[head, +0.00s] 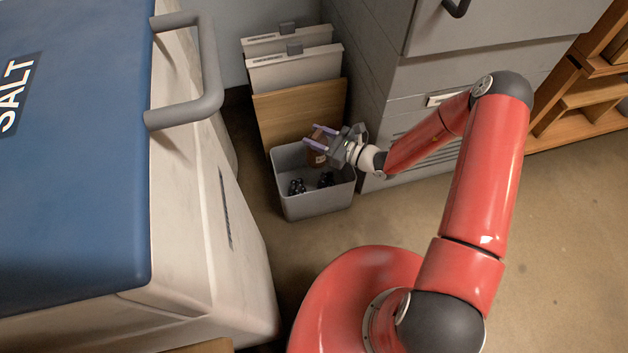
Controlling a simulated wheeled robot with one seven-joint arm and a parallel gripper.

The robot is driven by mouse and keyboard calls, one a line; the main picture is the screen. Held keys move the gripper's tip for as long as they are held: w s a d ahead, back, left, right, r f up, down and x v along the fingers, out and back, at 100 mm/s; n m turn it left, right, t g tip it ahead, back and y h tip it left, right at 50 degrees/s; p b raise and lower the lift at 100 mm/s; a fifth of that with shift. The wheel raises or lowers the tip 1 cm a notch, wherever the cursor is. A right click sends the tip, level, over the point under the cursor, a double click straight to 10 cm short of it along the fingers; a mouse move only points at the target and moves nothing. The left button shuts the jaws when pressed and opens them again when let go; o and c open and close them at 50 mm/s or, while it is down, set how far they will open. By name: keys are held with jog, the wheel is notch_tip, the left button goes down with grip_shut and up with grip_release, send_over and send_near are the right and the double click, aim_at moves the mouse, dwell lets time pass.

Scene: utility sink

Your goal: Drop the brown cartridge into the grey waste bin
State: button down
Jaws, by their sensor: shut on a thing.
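The brown cartridge (316,153) is held between the purple-tipped fingers of my gripper (317,145). My gripper is shut on it and reaches in from the right. The cartridge appears above the grey waste bin (315,205), near its back part; its exact height over the rim is hard to tell. Part of the cartridge is hidden by the fingers. The bin is open at the top and stands on the floor, with several small black things (297,187) inside.
A blue-lidded salt box (80,150) with a grey handle (205,80) stands close on the left. Behind the bin are a wooden board (290,108) and pale panels (295,68). A grey cabinet (420,85) stands right of them. Floor (570,240) at right is clear.

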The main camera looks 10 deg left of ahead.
jog(key=shift+f+b, duration=1.5)
jog(key=shift+f, duration=0.9)
jog(key=c, duration=0.8)
grip_release()
jog(key=shift+o, duration=0.2)
jog(key=shift+d, duration=0.1)
jog(key=v, duration=0.7)
jog(key=shift+d, duration=0.35)
jog(key=shift+s, duration=0.1)
